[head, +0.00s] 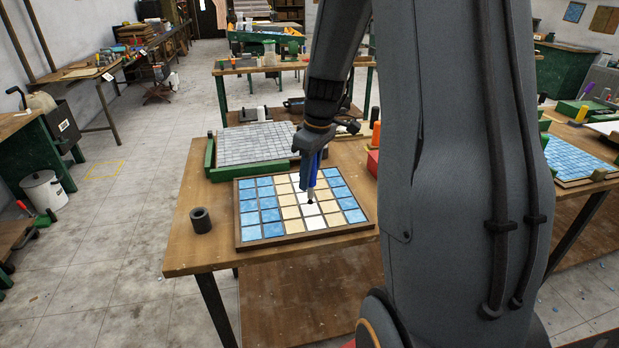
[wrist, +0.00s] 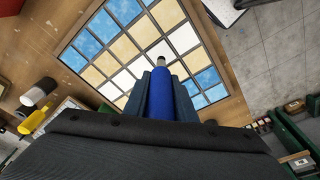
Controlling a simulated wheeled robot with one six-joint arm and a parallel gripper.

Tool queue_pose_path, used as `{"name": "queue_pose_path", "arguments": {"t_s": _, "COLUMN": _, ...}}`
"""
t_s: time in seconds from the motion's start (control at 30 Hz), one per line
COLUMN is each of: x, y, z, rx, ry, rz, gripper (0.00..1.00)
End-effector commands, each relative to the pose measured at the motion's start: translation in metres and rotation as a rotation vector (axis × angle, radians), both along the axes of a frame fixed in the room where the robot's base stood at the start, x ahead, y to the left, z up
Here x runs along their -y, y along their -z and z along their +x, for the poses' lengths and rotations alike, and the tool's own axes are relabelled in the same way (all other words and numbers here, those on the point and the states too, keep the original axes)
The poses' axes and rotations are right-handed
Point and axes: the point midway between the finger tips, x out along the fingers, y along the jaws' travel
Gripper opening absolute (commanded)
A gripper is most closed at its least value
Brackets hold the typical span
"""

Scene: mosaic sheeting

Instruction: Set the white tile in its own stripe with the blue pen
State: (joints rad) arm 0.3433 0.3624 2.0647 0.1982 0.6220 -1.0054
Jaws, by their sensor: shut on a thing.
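My gripper (head: 311,160) is shut on the blue pen (head: 309,175), which points down over the tile tray. In the wrist view the blue pen (wrist: 162,98) stands between the fingers, with its pale tip (wrist: 161,62) over the tiles. The wooden-framed tray (head: 305,237) holds blue, cream and white tiles in stripes. White tiles also show in the wrist view (wrist: 184,38). I cannot tell whether the tip touches a tile or carries one; the pen hides part of the stripe.
A dark hollow cylinder (head: 201,220) stands left of the tray on the wooden table (head: 186,258). Behind the tray lies a grey tile sheet (head: 255,142) in a green-edged holder. A red box (head: 373,163) and an orange cylinder (head: 376,135) stand back right. The table's front-left corner is clear.

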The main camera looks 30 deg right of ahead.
Motion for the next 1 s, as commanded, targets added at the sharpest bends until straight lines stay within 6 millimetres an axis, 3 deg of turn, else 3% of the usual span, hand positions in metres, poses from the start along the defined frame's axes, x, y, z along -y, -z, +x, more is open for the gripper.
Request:
{"name": "queue_pose_path", "arguments": {"t_s": 0.7, "x": 0.000, "y": -0.041, "z": 0.000, "rx": 0.000, "ry": -0.001, "rz": 0.000, "gripper": 0.00}}
{"name": "queue_pose_path", "arguments": {"t_s": 1.0, "x": 0.000, "y": -0.043, "z": 0.000, "rx": 0.000, "ry": -0.001, "rz": 0.000, "gripper": 0.00}}
